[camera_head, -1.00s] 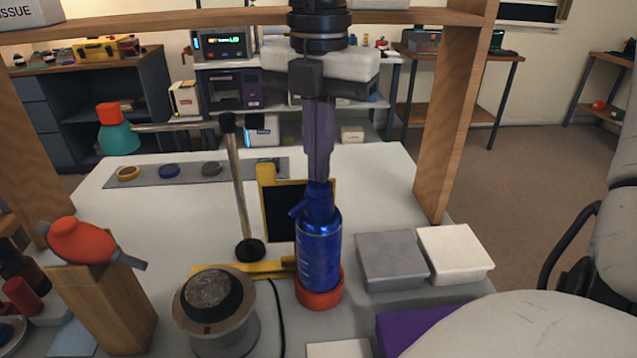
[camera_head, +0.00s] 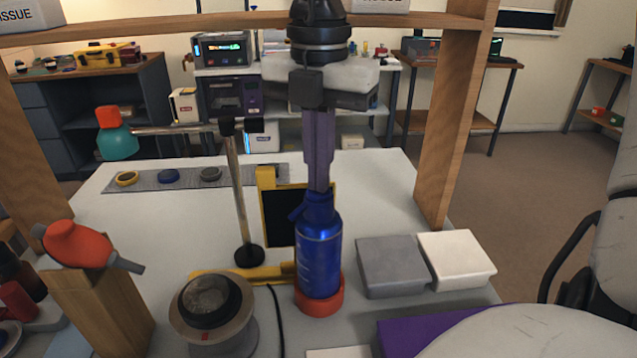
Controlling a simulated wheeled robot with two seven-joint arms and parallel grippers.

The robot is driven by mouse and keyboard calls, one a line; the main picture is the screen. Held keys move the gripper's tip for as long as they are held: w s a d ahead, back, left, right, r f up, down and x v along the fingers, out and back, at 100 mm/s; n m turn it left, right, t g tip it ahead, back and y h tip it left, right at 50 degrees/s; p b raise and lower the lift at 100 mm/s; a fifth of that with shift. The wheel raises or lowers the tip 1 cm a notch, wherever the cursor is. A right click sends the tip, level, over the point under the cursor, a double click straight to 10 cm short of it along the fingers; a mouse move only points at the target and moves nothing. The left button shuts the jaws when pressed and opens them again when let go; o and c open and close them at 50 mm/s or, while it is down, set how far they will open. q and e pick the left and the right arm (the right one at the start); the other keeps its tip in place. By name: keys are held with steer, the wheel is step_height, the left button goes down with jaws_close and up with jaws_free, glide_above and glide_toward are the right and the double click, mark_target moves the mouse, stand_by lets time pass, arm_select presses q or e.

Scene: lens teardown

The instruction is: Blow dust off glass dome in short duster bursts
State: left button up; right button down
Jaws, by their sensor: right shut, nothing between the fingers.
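The blue duster bottle (camera_head: 319,255) stands upright in a red ring base (camera_head: 320,303) on the white table. My right gripper (camera_head: 319,188) points straight down over the bottle's top; its fingers are together and overlap the nozzle in the picture. I cannot tell whether they touch it. The glass dome (camera_head: 208,299) sits in a dark ring on a round metal holder (camera_head: 223,338) at the front left. Its top looks grey. My left gripper is not in view.
A red blower bulb (camera_head: 77,244) lies on a wooden block (camera_head: 100,310) at left. Grey (camera_head: 391,264) and white boxes (camera_head: 457,258) sit right of the bottle. Wooden posts (camera_head: 455,110) frame the table.

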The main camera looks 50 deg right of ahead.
stand_by(0.4)
steer(key=shift+r+p, duration=1)
steer(key=shift+r, duration=0.5)
steer(key=shift+f, duration=0.1)
stand_by(2.4)
steer(key=shift+f+b, duration=1.45)
steer(key=shift+f, duration=0.05)
steer(key=shift+r, duration=0.15)
steer(key=shift+r+p, duration=1.1)
steer(key=shift+r, duration=0.35)
stand_by(0.5)
